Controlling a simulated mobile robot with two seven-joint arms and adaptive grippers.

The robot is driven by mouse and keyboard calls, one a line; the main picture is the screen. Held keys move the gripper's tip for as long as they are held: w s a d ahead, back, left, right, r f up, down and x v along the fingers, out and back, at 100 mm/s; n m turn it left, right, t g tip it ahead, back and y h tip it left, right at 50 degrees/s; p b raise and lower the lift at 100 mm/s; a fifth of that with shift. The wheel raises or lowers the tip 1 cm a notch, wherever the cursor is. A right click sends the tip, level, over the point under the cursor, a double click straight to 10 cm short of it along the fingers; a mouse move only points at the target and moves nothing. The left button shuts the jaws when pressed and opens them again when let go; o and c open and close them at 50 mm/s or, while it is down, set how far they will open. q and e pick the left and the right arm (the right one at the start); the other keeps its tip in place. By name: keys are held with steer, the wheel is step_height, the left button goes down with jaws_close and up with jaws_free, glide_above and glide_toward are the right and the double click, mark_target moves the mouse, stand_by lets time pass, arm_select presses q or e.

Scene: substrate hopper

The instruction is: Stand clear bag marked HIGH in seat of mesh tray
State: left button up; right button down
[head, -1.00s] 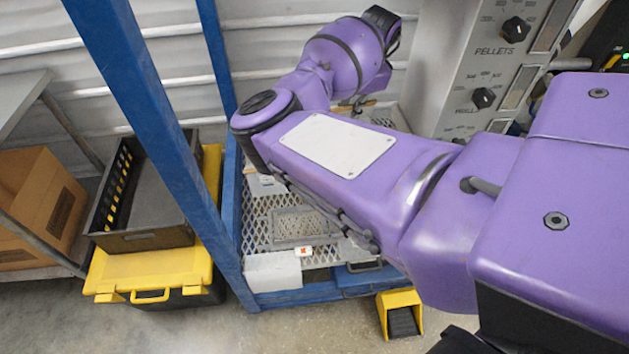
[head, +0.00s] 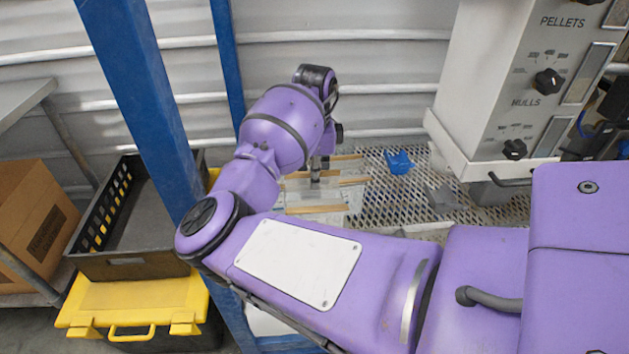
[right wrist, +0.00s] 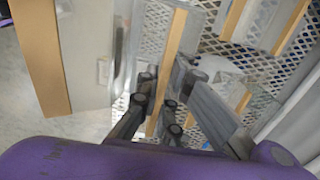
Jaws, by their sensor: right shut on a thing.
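My right gripper (head: 316,178) reaches down over the mesh tray, seen from behind my purple arm. In the right wrist view its fingers (right wrist: 165,100) are closed on a clear bag (right wrist: 172,50) with a tan strip. Other clear bags with tan strips (right wrist: 255,22) are beside it on the mesh. In the head view several tan-edged clear bags (head: 314,210) lie close around the gripper; I cannot tell which is held. No HIGH marking is legible. The mesh tray (head: 470,205) shows to the right of the gripper; its seat cannot be made out, and my arm hides the front part.
The grey hopper cabinet (head: 500,90) with knobs stands at the right. A blue post (head: 140,90) rises close left of my arm. A black crate (head: 130,262) rests on a yellow-lidded box (head: 140,305).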

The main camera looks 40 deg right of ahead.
steer(key=shift+f+b, duration=2.3)
steer(key=shift+b, duration=0.05)
step_height(320, 180, down, 5)
steer(key=shift+r+b, duration=0.15)
steer(key=shift+b, duration=0.4)
steer(key=shift+s+p, duration=0.1)
steer(key=shift+p, duration=0.55)
